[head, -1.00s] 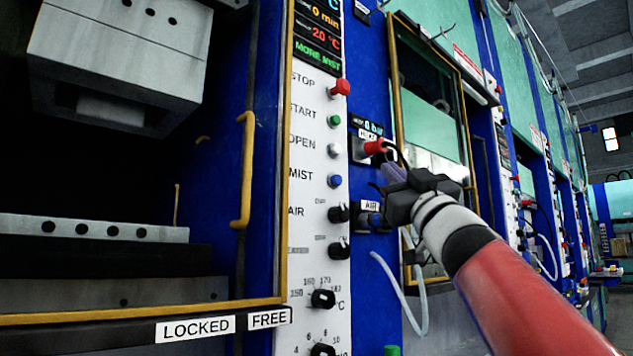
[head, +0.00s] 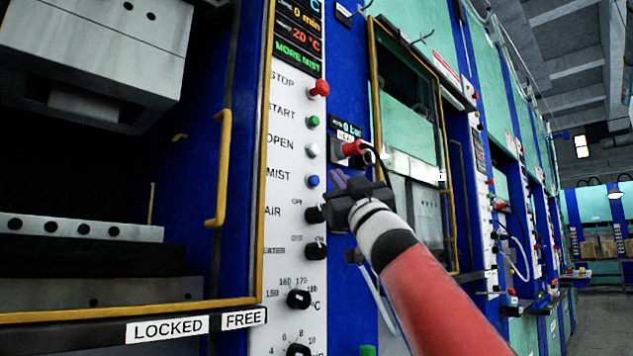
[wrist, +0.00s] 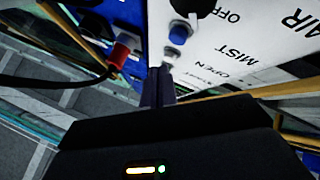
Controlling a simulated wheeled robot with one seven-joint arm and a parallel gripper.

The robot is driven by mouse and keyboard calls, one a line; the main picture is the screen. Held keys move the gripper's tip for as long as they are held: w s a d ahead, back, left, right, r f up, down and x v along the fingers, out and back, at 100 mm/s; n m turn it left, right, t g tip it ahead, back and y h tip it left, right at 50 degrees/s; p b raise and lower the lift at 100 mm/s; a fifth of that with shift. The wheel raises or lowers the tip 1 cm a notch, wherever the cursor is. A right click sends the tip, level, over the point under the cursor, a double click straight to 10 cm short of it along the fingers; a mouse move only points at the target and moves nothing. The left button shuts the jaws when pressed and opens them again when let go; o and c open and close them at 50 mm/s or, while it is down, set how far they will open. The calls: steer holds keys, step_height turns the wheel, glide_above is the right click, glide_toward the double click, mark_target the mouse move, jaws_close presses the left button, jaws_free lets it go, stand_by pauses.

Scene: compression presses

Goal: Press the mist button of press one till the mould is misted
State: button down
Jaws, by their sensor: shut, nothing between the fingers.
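The blue mist button (head: 313,181) sits on the white control panel of the nearest press, beside the word MIST. In the wrist view the blue button (wrist: 178,35) is just beyond my fingertips, with the white open button (wrist: 170,55) closer to them. My gripper (head: 338,180) is shut and empty, its fingertips just right of the blue button in the head view. It also shows in the wrist view (wrist: 158,75). I cannot tell whether the fingertips touch any button. The panel's display (head: 298,54) reads MORE MIST in green. The mould (head: 75,229) lies in the open press at left.
The red stop button (head: 318,88) and green start button (head: 313,121) are above the mist button; the black air knob (head: 315,214) is below. A red connector (head: 352,148) with a dark cable stands out close to my gripper. A yellow handle (head: 218,168) is at left.

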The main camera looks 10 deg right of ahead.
steer(key=shift+w+a, duration=0.65)
steer(key=shift+w, duration=0.2)
stand_by(1.5)
steer(key=shift+w+a+p, duration=0.2)
steer(key=shift+w+p, duration=0.1)
steer(key=shift+w+a, duration=0.3)
steer(key=shift+w, duration=0.15)
stand_by(0.7)
stand_by(0.4)
steer(key=shift+s+d, duration=0.5)
steer(key=shift+s, duration=0.25)
steer(key=s+d, duration=0.1)
steer(key=s, duration=0.1)
steer(key=s+d, duration=0.2)
